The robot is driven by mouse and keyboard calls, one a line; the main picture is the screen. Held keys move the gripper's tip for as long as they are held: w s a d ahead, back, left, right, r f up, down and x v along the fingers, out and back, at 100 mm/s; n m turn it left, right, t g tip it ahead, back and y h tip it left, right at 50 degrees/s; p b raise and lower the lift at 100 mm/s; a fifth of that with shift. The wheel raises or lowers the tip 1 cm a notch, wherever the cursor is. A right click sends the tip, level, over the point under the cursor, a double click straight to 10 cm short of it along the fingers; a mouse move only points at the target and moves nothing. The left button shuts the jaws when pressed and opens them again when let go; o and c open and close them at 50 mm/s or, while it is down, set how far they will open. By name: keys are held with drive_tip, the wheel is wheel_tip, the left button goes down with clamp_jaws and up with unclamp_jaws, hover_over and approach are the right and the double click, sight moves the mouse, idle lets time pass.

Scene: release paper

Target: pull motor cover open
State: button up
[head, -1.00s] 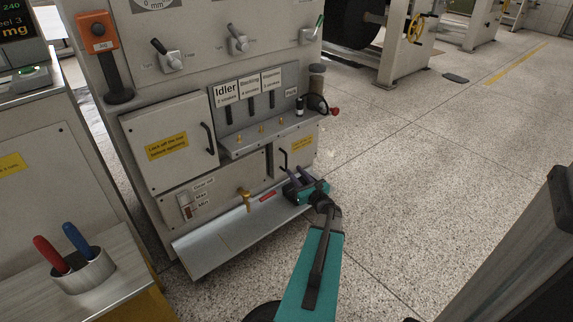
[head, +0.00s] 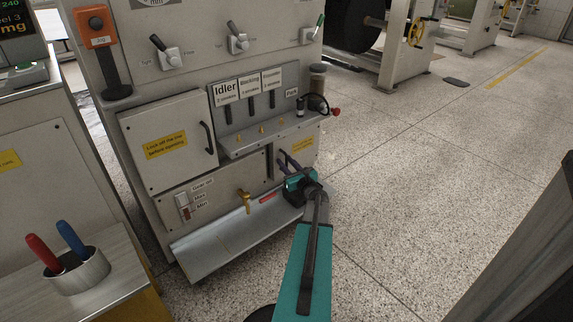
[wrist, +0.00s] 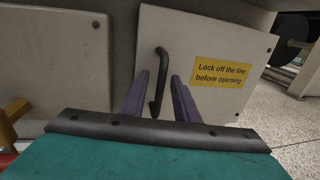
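The motor cover appears to be the pale panel (wrist: 220,98) with a yellow "Lock off the line before opening" label. It also shows low on the machine's right side in the head view (head: 306,157), partly behind my gripper. It looks shut. Its black bar handle (wrist: 156,92) stands upright near the panel's left edge. My gripper (wrist: 160,80) has two purple fingers, open, one on each side of the handle as seen from the wrist. I see no finger touching the handle, and cannot tell how far the tips reach past it. My gripper also shows in the head view (head: 287,162).
A larger door (head: 168,142) with a similar label and handle is to the left. A lever shelf (head: 262,135) is above. A brass tap (head: 245,201) and a grey sloping ledge (head: 225,236) are lower left. The floor to the right is clear.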

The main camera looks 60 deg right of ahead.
drive_tip(key=shift+c, duration=0.4)
clamp_jaws()
drive_tip(key=shift+a+n+y+p, duration=0.3)
drive_tip(key=shift+y+p, duration=0.05)
drive_tip(key=shift+y, duration=0.05)
